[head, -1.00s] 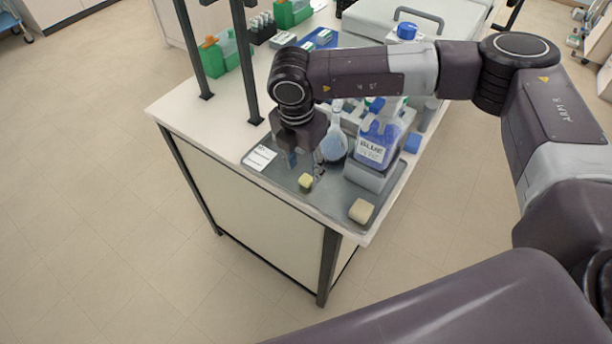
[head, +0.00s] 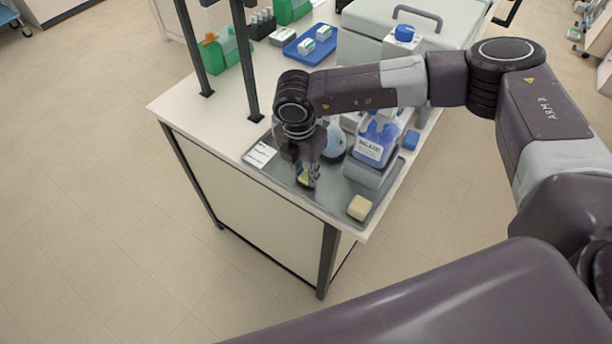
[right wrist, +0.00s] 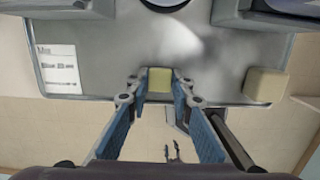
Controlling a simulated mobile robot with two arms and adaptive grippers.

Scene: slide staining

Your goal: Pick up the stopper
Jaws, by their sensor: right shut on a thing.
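In the head view the right gripper (head: 307,176) points down over the tray and partly hides the stopper (head: 304,181). I cannot tell whether the stopper still touches the tray. My left gripper is not in view.
A cream block (head: 360,207) lies at the tray's front right corner. A white label card (head: 260,155) lies at left. Dark posts (head: 243,60) rise from the table.

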